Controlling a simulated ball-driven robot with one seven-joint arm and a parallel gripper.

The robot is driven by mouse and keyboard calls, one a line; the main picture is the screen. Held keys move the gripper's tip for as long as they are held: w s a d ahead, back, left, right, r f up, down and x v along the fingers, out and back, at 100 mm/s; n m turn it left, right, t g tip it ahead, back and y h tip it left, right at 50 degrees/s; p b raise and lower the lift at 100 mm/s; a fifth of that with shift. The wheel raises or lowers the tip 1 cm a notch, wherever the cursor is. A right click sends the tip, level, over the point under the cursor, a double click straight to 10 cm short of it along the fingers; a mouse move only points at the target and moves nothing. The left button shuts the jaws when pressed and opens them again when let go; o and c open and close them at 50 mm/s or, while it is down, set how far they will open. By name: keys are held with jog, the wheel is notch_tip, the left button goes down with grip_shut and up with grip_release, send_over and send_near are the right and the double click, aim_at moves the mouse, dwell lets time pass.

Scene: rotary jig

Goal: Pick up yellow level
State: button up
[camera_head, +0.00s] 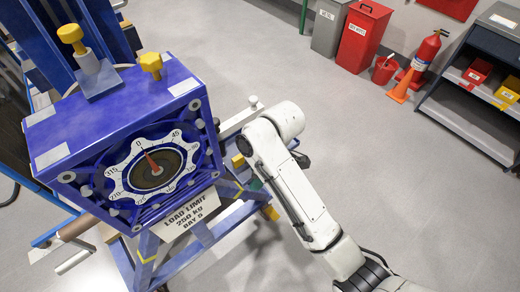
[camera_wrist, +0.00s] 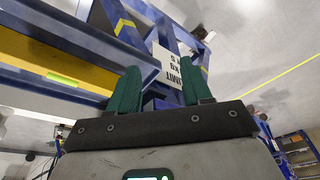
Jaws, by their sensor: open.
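The yellow level (camera_wrist: 40,58) shows in the wrist view as a long yellow bar with a bright green strip, lying along blue beams at the left. Its left end runs out of the picture. My gripper (camera_wrist: 160,80) is open, with two green fingers apart and nothing seen between them. In the head view my arm hides most of the gripper, and I cannot make out the level for certain there.
The blue jig (camera_head: 110,110) with its numbered dial (camera_head: 152,170) stands left of my arm on a blue frame. A load limit sign (camera_head: 187,214) hangs below the dial. A red bin (camera_head: 362,38) and a fire extinguisher (camera_head: 426,50) stand at the back.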

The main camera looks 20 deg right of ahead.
jog(key=w+d+r+n+h+b, duration=0.1)
jog(key=w+d+r+n, duration=0.1)
jog(key=w+r+n, duration=0.3)
jog(key=w+d+r+n+h+b, duration=0.1)
jog(key=w+d+r+n+h, duration=0.15)
jog(key=w, duration=0.45)
jog(key=shift+n+g+y, duration=0.25)
jog(key=shift+g+y, duration=0.15)
jog(key=shift+y, duration=0.05)
jog(key=f, duration=0.5)
jog(key=shift+d+f, duration=0.2)
jog(key=shift+f, duration=0.2)
jog(key=shift+s+d+f+p, duration=0.15)
jog(key=shift+f+p, duration=0.05)
jog(key=shift+f, duration=1.15)
jog(key=shift+s+d+f+p, duration=0.1)
jog(key=shift+f+p, duration=0.05)
jog(key=shift+f, duration=1.2)
grip_shut()
